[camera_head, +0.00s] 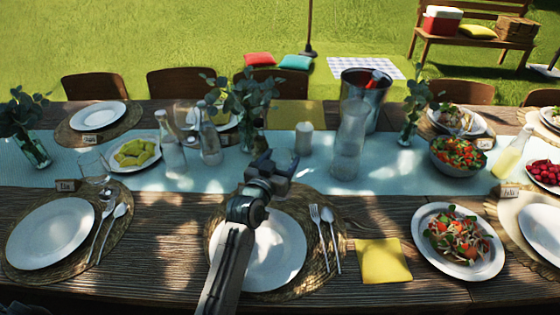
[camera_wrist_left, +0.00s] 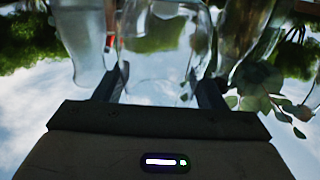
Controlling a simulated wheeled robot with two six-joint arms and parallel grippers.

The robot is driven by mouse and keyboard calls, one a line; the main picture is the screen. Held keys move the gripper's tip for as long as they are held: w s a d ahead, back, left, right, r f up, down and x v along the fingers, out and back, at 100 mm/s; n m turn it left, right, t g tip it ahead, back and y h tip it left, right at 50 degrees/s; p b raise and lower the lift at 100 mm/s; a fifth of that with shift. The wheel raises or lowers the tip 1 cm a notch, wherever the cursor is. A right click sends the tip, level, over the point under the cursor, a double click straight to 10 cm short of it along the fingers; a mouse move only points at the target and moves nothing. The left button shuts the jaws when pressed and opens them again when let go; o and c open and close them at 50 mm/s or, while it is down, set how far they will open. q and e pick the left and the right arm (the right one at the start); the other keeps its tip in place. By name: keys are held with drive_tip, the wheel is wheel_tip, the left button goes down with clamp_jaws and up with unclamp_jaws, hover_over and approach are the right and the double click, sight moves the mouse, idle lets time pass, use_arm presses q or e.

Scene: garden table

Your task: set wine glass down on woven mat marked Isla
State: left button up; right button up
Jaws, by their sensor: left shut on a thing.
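My left gripper (camera_head: 280,165) is over the far part of the middle woven mat (camera_head: 335,225), beyond its white plate (camera_head: 275,255). In the left wrist view its two fingers are shut on a clear wine glass (camera_wrist_left: 160,65). The glass is hard to make out in the head view. The left woven mat (camera_head: 115,230) has a small name card (camera_head: 65,186), and the right woven mat (camera_head: 500,215) has another (camera_head: 509,191). I cannot read the names surely. No card of the middle mat shows; the gripper may hide it. My right gripper is not in view.
Near the gripper stand a leafy vase (camera_head: 245,100), a white candle (camera_head: 303,138), a clear carafe (camera_head: 350,140) and a metal bucket (camera_head: 375,90). A fork and spoon (camera_head: 330,238) lie right of the plate, beside a yellow napkin (camera_head: 384,261). Another glass (camera_head: 95,166) stands at the left mat.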

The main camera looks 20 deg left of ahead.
use_arm(q)
drive_tip(key=shift+f, duration=0.1)
drive_tip(key=o, duration=1.3)
drive_tip(key=shift+o, duration=0.2)
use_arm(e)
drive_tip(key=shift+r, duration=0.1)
use_arm(q)
drive_tip(key=shift+s, duration=0.35)
drive_tip(key=s+a+b, duration=0.1)
drive_tip(key=s, duration=1)
drive_tip(key=shift+s+a, duration=0.15)
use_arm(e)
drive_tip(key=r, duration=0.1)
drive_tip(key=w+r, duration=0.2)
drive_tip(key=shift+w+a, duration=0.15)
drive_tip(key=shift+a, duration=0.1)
